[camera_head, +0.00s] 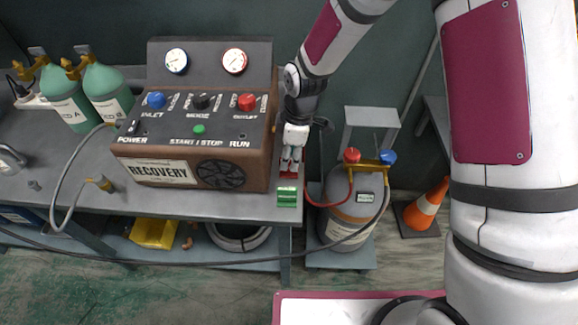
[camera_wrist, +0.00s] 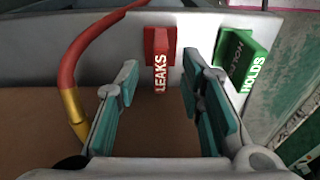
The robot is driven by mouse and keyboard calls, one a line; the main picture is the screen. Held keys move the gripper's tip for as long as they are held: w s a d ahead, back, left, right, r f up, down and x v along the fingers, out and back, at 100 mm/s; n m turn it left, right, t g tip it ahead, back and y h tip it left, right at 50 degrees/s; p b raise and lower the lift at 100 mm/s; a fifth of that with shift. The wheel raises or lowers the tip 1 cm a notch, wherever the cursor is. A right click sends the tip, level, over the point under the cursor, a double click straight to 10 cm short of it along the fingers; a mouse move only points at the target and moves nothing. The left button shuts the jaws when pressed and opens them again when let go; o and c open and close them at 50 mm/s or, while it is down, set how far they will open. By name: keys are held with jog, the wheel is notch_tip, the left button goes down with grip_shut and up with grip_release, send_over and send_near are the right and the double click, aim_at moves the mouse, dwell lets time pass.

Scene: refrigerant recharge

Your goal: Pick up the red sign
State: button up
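The red sign (camera_head: 289,174) sits on the right end of the grey bench, beside the recovery machine. In the wrist view the red sign (camera_wrist: 160,42) reads "LEAKS" and shows between and beyond my fingertips. My gripper (camera_head: 291,158) points down just above the sign. In the wrist view my gripper (camera_wrist: 161,66) is open, with a gap between its teal-padded fingers. I cannot tell whether either finger touches the sign. A green sign (camera_head: 287,197) stands nearer the bench's front edge; in the wrist view it reads "HOLDS" (camera_wrist: 238,58).
The brown recovery machine (camera_head: 190,165) stands close to the left of my gripper. A red hose (camera_wrist: 85,50) runs near the left finger. A grey tank (camera_head: 350,212) with red and blue valves stands right of the bench, and an orange cone (camera_head: 428,207) is beyond it.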

aim_at(289, 166)
jog(key=shift+a+f, duration=0.2)
jog(key=shift+f, duration=1.05)
grip_shut()
jog(key=shift+r, duration=0.1)
